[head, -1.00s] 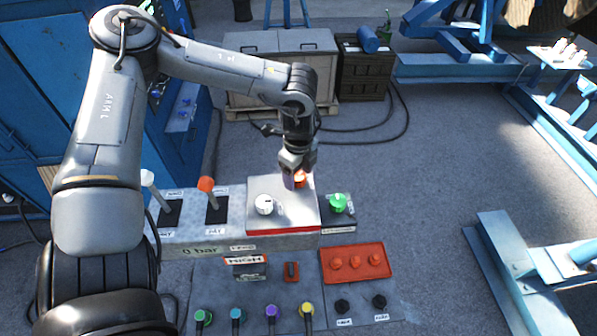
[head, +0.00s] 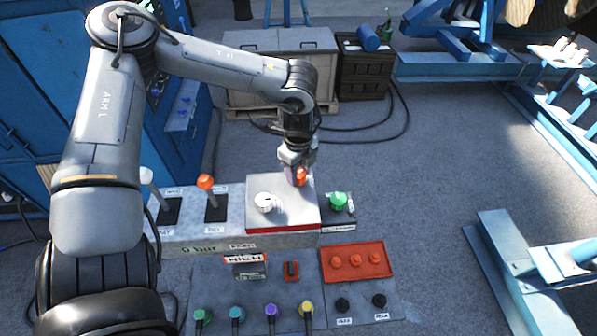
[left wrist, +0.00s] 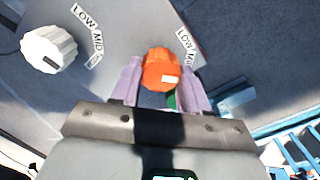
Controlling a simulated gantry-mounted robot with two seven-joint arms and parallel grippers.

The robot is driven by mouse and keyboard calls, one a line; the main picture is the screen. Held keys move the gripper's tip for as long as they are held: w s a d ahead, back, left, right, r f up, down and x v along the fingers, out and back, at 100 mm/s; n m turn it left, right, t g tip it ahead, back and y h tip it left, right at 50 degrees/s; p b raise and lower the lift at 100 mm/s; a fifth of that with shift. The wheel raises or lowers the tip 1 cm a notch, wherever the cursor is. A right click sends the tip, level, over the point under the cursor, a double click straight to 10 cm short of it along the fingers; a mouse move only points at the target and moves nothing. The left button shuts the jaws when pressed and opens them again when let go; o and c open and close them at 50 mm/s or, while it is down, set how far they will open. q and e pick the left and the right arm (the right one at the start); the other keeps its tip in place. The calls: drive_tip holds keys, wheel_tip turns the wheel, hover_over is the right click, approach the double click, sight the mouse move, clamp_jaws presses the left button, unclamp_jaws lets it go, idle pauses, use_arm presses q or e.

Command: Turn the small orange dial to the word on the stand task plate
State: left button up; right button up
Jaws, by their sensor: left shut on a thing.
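The small orange dial (head: 301,176) sits on the raised light-grey box at its back right. My left gripper (head: 297,172) comes down on it from above. In the left wrist view the orange dial (left wrist: 160,70) is between the two purple fingers, which are shut on it. A white mark shows on the dial's near side. A label with LOW and part of another word (left wrist: 187,47) lies beside it, partly cut off from view. The task plate (head: 245,259) on the stand's front reads HIGH. My right gripper is not in view.
A white dial (head: 264,203) sits left on the same box; its label (left wrist: 88,34) reads LOW, MID. A green knob (head: 338,200) is right of the box. Two levers, one orange-topped (head: 206,183), stand left. Several coloured knobs line the front.

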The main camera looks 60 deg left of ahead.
use_arm(q)
drive_tip(key=m+b, duration=0.3)
drive_tip(key=shift+f+m, duration=0.15)
drive_tip(key=shift+m, duration=0.25)
drive_tip(key=m+b, duration=0.1)
drive_tip(key=m, duration=0.2)
drive_tip(key=shift+m+b, duration=0.4)
drive_tip(key=shift+m, duration=0.4)
drive_tip(key=o, duration=1.1)
drive_tip(key=shift+s, duration=0.1)
drive_tip(key=shift+c, duration=0.2)
drive_tip(key=shift+r, duration=0.2)
